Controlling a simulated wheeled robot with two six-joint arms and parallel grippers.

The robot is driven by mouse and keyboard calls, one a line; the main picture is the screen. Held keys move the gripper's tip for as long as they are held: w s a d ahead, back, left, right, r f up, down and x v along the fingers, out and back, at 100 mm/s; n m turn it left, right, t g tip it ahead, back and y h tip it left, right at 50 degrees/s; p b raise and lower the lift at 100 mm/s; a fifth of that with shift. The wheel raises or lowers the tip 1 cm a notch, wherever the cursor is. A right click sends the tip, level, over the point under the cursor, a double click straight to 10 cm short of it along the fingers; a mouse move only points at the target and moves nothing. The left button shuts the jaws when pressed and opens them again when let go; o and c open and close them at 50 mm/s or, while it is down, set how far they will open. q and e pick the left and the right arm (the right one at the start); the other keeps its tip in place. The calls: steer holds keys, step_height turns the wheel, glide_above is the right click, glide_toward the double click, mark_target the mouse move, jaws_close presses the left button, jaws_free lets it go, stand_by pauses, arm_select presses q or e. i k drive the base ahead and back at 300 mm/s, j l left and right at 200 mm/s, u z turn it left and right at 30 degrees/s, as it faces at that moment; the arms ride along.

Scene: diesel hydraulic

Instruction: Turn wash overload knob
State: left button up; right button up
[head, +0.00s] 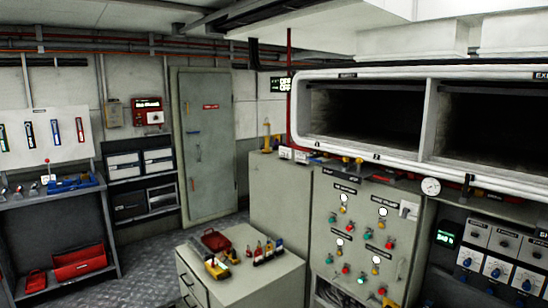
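A light grey-green control panel (321,240) stands right of centre, with red, green and yellow buttons or knobs and white round lamps. A second panel at the right edge carries several blue knobs on white plates, one of them a blue knob (497,272). The labels are too small to read, so I cannot tell which knob is the wash overload knob. Neither of my grippers shows in the head view.
A grey drawer cabinet (238,290) with tools on top stands in front of the panel. A white-framed opening (428,120) is above it. A workbench (50,196) stands at the left, and a grey door (208,140) at the back. Patterned floor (145,262) lies clear between.

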mark_target(526, 286)
steer(key=i+l+z, duration=0.1)
steer(key=i+z, duration=0.2)
steer(key=z, duration=0.15)
steer(key=i+z, duration=0.3)
steer(key=z, duration=0.15)
steer(key=i+z, duration=0.3)
steer(key=z, duration=0.15)
steer(key=i+j+z, duration=0.25)
steer(key=z, duration=0.2)
steer(key=i+j+z, duration=0.25)
steer(key=z, duration=0.25)
steer(key=i+j+z, duration=0.2)
steer(key=j+z, duration=0.25)
steer(key=l, duration=0.1)
